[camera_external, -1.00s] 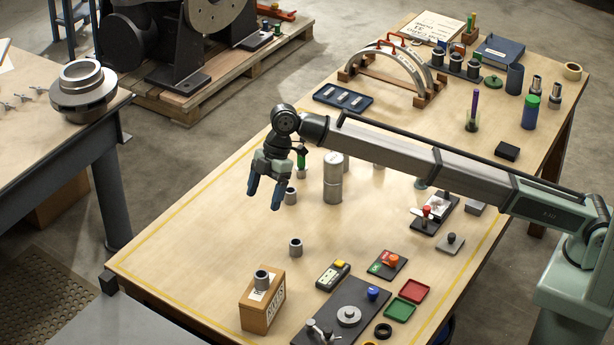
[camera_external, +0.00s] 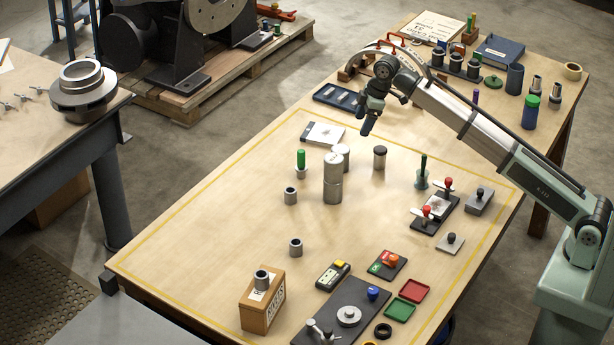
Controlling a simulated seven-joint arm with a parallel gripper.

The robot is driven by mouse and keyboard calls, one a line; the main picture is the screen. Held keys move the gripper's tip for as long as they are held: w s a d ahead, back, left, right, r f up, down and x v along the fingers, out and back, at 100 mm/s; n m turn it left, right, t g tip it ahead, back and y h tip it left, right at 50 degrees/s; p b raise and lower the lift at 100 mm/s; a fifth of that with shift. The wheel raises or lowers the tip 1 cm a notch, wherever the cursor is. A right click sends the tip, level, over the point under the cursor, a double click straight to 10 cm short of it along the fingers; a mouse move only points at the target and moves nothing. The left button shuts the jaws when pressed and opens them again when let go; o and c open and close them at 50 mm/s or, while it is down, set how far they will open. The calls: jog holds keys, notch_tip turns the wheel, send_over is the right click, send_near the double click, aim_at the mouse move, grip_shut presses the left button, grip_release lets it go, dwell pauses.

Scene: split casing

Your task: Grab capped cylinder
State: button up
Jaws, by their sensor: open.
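A short grey cylinder with a dark cap (camera_external: 380,158) stands upright on the table inside the yellow line, right of the tall silver cylinders (camera_external: 333,180). My gripper (camera_external: 367,128) is open and empty. In the picture it hangs above and slightly left of the capped cylinder, apart from it, with its fingers pointing down. One finger partly hides the other. A blue bottle with a green cap (camera_external: 530,113) stands at the far right of the table.
A card with a dark edge (camera_external: 323,133) lies left of my gripper. A green-handled piece (camera_external: 301,160) and a dark-green-handled tool (camera_external: 422,172) stand nearby. Behind are a grey arch (camera_external: 378,62) and a dark tray (camera_external: 342,96).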

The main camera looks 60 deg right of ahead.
aim_at(379, 157)
jog(key=s+d+f+m+h, duration=0.2)
jog(key=s+d+f+m, duration=0.15)
jog(key=s+m, duration=0.5)
jog(key=shift+m, duration=0.85)
jog(key=shift+w+d+r+x, duration=0.1)
jog(key=shift+w+d+x, duration=0.15)
jog(key=shift+x, duration=2.05)
jog(key=shift+w+d+r+x, duration=0.1)
jog(key=shift+w+d+x, duration=0.15)
jog(key=shift+x, duration=2.05)
jog(key=shift+w+d+r+x, duration=0.15)
jog(key=shift+w+x, duration=0.15)
jog(key=shift+x, duration=2)
jog(key=shift+c, duration=0.3)
jog(key=c, duration=1.1)
jog(key=shift+c, duration=0.2)
